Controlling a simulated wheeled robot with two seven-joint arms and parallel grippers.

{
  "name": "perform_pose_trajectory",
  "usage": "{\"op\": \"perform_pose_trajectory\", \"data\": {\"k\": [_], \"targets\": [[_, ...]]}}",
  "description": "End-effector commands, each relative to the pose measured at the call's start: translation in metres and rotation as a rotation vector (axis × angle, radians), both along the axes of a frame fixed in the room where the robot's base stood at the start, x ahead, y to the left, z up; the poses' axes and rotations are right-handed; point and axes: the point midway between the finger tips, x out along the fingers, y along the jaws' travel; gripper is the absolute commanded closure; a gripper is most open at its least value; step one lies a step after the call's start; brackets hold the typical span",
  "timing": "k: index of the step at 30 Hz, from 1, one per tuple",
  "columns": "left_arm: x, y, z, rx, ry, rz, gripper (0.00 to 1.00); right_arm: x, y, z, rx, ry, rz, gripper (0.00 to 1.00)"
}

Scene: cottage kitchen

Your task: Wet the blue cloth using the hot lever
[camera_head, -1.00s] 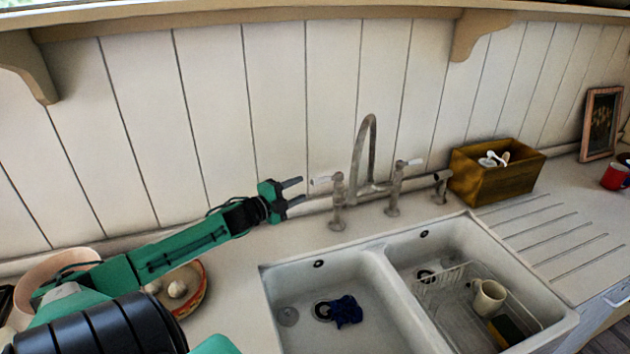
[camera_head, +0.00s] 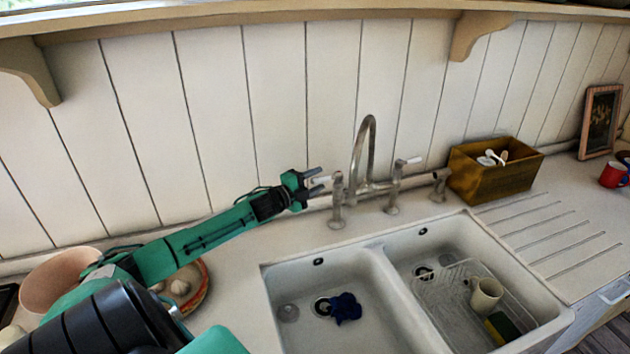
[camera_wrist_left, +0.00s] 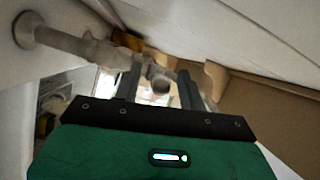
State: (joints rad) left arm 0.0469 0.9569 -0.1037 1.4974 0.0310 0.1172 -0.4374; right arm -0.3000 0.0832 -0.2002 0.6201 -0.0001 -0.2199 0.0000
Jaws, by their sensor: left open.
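The dark blue cloth (camera_head: 345,308) lies crumpled in the left sink basin (camera_head: 372,340), beside the drain. The tap (camera_head: 368,150) has a tall curved spout and two pillars with white-tipped levers. My left gripper (camera_head: 320,181) is open at the left lever (camera_head: 326,179), its fingertips close around or beside the white handle; I cannot tell if they touch. In the left wrist view, metal tap parts (camera_wrist_left: 160,82) show between the spread fingers (camera_wrist_left: 159,92). No water shows from the spout. My right gripper is not in view.
The right basin holds a rack, a cream mug (camera_head: 486,294) and a sponge (camera_head: 503,328). A wooden box (camera_head: 492,178) stands right of the tap. A pink bowl (camera_head: 60,280) and a plate (camera_head: 192,300) sit at the left. The panelled wall is close behind the tap.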

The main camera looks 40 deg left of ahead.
Motion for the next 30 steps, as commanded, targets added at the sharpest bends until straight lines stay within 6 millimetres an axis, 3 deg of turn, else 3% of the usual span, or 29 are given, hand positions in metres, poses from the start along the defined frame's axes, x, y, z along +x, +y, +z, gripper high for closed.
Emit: {"op": "perform_pose_trajectory", "data": {"k": [6, 12, 13, 30], "targets": [[0.0, 0.0001, -0.0002, 0.0, 0.0, 0.0, 0.59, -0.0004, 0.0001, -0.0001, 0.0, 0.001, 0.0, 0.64], [-0.0001, 0.0001, -0.0002, 0.0, 0.0, 0.0, 0.98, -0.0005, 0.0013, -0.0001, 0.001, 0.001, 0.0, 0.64], [-0.0001, 0.0001, -0.0002, 0.0, 0.0, 0.0, 1.0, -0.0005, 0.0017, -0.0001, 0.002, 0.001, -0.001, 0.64], [-0.003, -0.0094, -0.001, -0.006, -0.001, 0.111, 1.0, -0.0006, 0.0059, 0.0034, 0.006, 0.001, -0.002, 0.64]]}}
